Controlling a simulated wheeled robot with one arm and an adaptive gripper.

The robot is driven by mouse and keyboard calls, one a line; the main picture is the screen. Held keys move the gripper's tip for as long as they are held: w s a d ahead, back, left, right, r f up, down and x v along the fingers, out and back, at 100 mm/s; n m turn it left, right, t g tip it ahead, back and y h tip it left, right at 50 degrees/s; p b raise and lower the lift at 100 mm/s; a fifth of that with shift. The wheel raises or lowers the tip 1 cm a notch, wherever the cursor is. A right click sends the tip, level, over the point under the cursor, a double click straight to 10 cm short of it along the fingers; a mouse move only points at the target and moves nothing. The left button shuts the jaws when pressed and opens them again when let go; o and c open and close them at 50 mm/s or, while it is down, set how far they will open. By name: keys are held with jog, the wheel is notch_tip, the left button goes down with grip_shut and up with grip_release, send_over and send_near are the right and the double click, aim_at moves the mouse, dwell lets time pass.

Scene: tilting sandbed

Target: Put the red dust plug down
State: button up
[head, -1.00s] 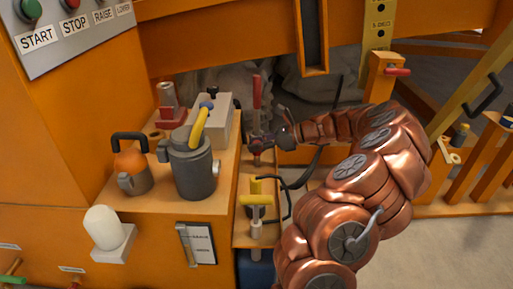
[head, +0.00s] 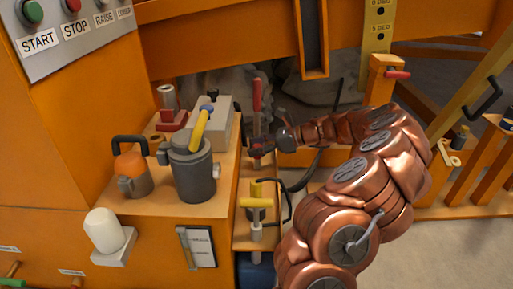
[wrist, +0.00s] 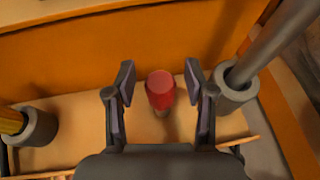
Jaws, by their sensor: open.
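The red dust plug (wrist: 160,88) stands on the narrow orange shelf (wrist: 142,128) in the wrist view, with its round top toward the camera. My gripper (wrist: 160,82) is open, with one dark finger on each side of the plug. Gaps show between the plug and both fingers. In the head view my gripper (head: 261,146) is low over the shelf, just behind the yellow T-handle. A bit of red shows at its fingers there, but the plug is mostly hidden. Whether the plug sits in a fitting is unclear.
A grey rod in a collar (wrist: 236,90) stands close right of my gripper; a yellow-topped collar (wrist: 36,125) is at left. In the head view a red-handled lever (head: 257,95) rises beside my gripper. The yellow T-handle (head: 256,203), grey pot (head: 193,170) and orange can (head: 131,170) stand nearby.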

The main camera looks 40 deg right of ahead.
jog(key=p+v, duration=0.4)
jog(key=v, duration=0.8)
jog(key=shift+a+f, duration=0.1)
